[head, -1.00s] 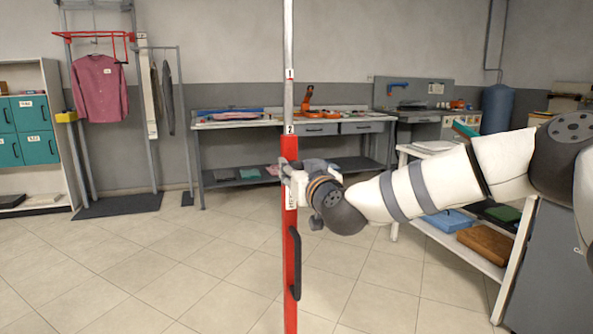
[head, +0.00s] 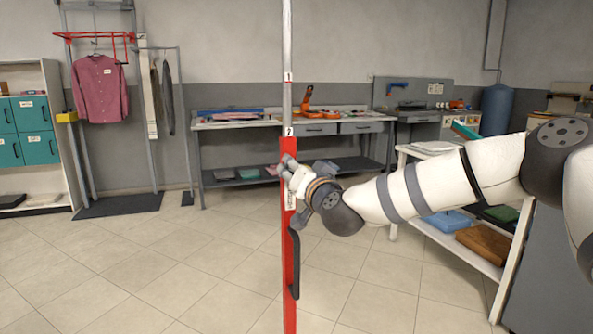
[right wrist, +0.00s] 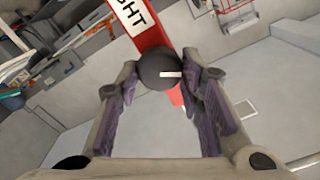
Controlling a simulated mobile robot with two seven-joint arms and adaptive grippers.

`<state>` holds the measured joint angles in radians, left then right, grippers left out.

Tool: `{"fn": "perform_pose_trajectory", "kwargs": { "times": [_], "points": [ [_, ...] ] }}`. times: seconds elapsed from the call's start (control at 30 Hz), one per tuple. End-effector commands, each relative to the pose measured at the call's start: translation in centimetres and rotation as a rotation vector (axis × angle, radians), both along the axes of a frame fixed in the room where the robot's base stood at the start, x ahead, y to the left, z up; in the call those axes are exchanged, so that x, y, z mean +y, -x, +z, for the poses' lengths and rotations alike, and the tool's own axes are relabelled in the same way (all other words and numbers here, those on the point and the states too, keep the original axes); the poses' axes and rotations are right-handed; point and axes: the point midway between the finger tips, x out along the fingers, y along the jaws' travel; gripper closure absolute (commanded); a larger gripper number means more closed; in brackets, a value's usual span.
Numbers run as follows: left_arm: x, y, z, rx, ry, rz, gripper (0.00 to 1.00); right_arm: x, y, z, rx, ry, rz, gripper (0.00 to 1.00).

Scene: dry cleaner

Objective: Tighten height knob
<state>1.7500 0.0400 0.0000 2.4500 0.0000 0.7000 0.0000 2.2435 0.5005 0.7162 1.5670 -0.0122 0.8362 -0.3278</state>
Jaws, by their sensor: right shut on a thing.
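The black round height knob (right wrist: 158,68) with a white mark line shows in the right wrist view, on the face of a red post (right wrist: 160,35). My right gripper (right wrist: 161,78) is shut on the knob, one finger on each side. In the head view the red post (head: 291,225) stands upright, with a grey pole (head: 288,50) rising from its top. My right gripper (head: 286,168) is at the upper part of the post and hides the knob there. A white label (right wrist: 132,12) ending in "HT" sits by the knob. My left gripper is not in view.
A black handle (head: 294,265) is on the post below my gripper. A white shelf (head: 466,240) with folded cloths stands at right. A workbench (head: 260,123) is behind. A pink shirt (head: 100,88) hangs at left. The tiled floor left of the post is clear.

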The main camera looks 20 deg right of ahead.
Motion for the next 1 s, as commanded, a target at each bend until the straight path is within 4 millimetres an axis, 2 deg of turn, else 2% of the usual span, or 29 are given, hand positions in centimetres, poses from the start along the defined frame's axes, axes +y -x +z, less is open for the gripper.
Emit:
{"fn": "perform_pose_trajectory", "kwargs": {
  "times": [0.7,1.0],
  "points": [
    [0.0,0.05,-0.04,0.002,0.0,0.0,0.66,-0.05,-0.02,-0.61,0.029,-0.671,0.003,0.94],
    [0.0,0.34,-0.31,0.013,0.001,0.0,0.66,-0.06,-0.02,-0.7,0.038,-0.899,0.003,0.94]
  ]
}}
